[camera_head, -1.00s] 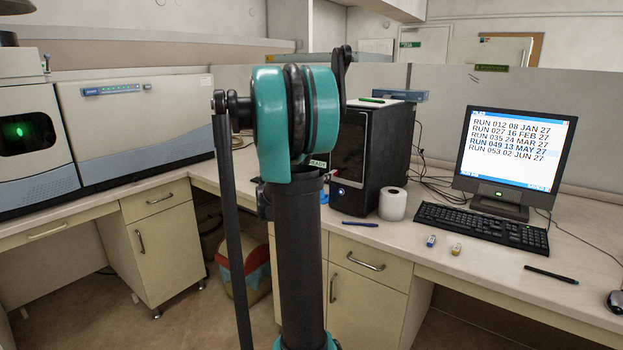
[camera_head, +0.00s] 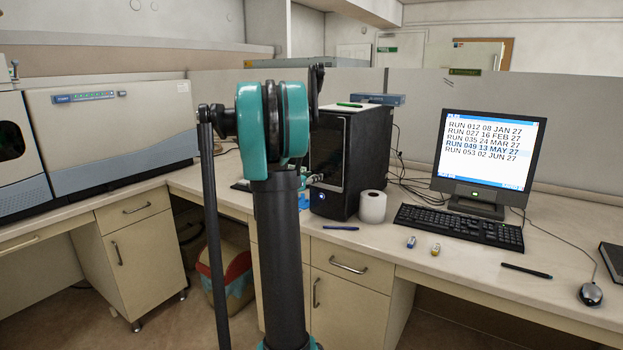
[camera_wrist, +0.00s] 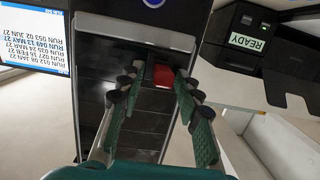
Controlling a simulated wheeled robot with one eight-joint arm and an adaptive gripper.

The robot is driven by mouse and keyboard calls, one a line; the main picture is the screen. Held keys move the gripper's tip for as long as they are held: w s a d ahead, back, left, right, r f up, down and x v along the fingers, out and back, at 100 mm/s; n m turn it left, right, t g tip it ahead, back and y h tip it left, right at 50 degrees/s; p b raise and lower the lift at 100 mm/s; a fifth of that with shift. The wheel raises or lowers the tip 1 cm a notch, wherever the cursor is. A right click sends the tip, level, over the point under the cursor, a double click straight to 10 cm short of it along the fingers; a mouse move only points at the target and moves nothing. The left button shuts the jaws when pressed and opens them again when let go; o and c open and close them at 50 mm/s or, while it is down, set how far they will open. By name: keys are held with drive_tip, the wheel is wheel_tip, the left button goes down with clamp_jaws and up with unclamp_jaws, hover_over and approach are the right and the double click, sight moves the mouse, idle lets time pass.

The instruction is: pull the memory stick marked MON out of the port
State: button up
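The black computer tower (camera_head: 340,165) stands on the desk behind my arm in the head view. In the wrist view its dark front (camera_wrist: 135,120) fills the middle. A small red block (camera_wrist: 163,76), which looks like a memory stick, sits at this front. No MON marking is readable on it. My gripper (camera_wrist: 157,80) is open, with one green-padded finger on each side of the red block. A gap shows at least on the left finger's side; contact on the right is unclear.
A device with a READY label (camera_wrist: 247,42) is close on the right in the wrist view. A white roll (camera_head: 372,207), a blue stick (camera_head: 411,242), a yellow stick (camera_head: 435,249), pens and a keyboard (camera_head: 458,228) lie right of the tower. The monitor (camera_head: 487,155) stands behind.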

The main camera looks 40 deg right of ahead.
clamp_jaws()
drive_tip(key=shift+a, duration=0.15)
drive_tip(key=f+v, duration=0.1)
drive_tip(key=v, duration=0.5)
drive_tip(key=shift+a, duration=0.4)
idle(1.1)
drive_tip(key=shift+s, duration=0.1)
